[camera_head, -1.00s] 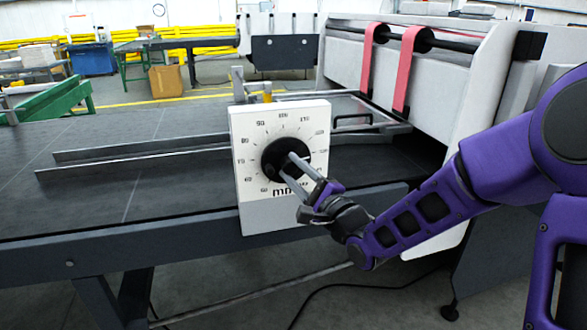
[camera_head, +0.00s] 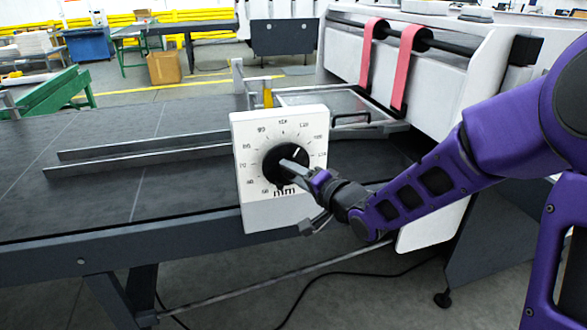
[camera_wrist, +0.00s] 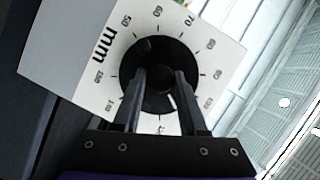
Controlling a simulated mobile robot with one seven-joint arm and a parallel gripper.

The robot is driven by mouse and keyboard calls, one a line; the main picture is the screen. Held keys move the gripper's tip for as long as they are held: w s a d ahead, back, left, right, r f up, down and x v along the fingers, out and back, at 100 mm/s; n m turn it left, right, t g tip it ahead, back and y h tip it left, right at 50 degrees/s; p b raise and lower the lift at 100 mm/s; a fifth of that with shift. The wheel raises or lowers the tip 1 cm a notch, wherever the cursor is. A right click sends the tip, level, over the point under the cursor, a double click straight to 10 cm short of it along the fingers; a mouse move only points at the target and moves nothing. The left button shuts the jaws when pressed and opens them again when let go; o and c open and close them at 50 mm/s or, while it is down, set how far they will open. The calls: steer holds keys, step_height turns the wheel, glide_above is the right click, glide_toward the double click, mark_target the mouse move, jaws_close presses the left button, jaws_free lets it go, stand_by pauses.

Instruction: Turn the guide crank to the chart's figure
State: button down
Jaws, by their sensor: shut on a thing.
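The guide crank is a round black knob (camera_head: 272,170) on the front of a white dial plate (camera_head: 245,135) marked "mm". A ring of figures surrounds it, up to a little over 100. My gripper (camera_head: 286,165) is shut on the middle of the knob. In the wrist view, the two fingers (camera_wrist: 160,80) lie on either side of the middle of the black knob (camera_wrist: 185,60), partly covering it and some figures. A pale mark on the knob points to the upper right in the head view; its exact reading is too small to tell. No chart is recognisable.
The plate stands at the front edge of a dark table (camera_head: 110,195). Long metal rails (camera_head: 150,150) lie behind and left of it. A white machine housing with red belts (camera_head: 408,65) rises at the right. The table's left part is clear.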

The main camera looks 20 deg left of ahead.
steer(key=n+h+b, duration=0.1)
steer(key=n+b, duration=0.1)
steer(key=n, duration=0.1)
steer(key=n+h+b, duration=0.2)
steer(key=n, duration=0.1)
steer(key=shift+s+a+t+h, duration=0.15)
steer(key=shift+a+t+h, duration=0.05)
steer(key=shift+t+h, duration=0.1)
steer(key=shift+r+n+h+b, duration=0.1)
steer(key=shift+n+h+b, duration=0.4)
steer(key=shift+n+b, duration=0.4)
steer(key=n+t+h+p, duration=0.1)
steer(key=n+p, duration=0.1)
steer(key=p, duration=0.1)
steer(key=n+t+h+p, duration=0.1)
steer(key=n+p, duration=0.2)
steer(key=n+t+h+p, duration=0.1)
steer(key=n+h+p, duration=0.1)
steer(key=p, duration=0.1)
steer(key=shift+s+a+r+t, duration=0.1)
steer(key=shift+s+a+t, duration=0.05)
steer(key=shift+a+t, duration=0.15)
steer(key=shift+n+t+h+p, duration=0.3)
steer(key=shift+n+t+p, duration=0.25)
steer(key=shift+n, duration=0.65)
